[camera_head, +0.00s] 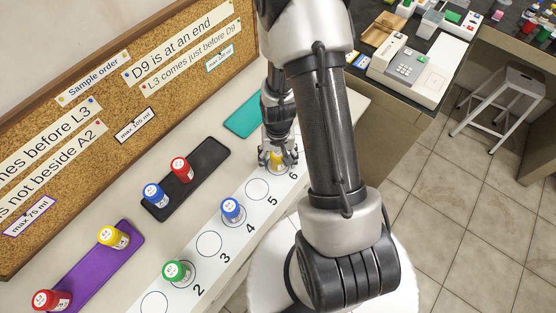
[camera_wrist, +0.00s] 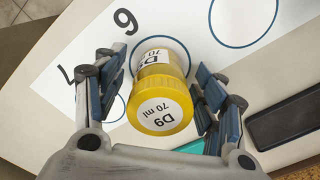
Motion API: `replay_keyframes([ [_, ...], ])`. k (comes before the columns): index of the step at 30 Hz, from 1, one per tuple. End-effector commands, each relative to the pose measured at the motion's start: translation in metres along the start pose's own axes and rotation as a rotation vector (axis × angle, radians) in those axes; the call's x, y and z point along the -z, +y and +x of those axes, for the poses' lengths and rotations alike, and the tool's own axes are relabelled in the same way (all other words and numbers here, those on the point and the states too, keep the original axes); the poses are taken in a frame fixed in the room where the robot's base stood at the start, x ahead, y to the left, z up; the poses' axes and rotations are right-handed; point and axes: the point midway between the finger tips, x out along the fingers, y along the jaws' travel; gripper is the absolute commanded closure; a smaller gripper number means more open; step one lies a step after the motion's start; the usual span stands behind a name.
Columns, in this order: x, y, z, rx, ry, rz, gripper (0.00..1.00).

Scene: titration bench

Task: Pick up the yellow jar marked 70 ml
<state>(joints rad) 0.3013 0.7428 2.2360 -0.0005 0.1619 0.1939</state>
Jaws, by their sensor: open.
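The yellow jar marked D9 70 ml (camera_wrist: 160,112) stands between the fingers of my gripper (camera_wrist: 153,62) in the wrist view, its lid towards the camera. Its base is at a blue circle beside the number 6 on the white strip. The fingers are open, one on each side of the jar, with a visible gap at least on the left. In the head view my gripper (camera_head: 278,162) is over the far end of the strip, and a bit of the yellow jar (camera_head: 277,157) shows between its fingers.
The white strip (camera_head: 262,207) also carries a blue jar (camera_head: 232,208) and a green jar (camera_head: 176,271). A black mat (camera_head: 209,159) holds red and blue jars. A purple mat (camera_head: 84,262) holds yellow and red jars. A teal mat (camera_head: 243,119) lies behind my gripper.

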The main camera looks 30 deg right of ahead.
Motion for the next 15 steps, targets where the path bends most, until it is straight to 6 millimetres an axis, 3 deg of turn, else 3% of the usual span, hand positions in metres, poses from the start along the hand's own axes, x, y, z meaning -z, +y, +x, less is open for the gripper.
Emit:
replay_keyframes([
  [15,-0.0003,0.0001,-0.0004,0.0,-0.001,0.0,0.69],
])
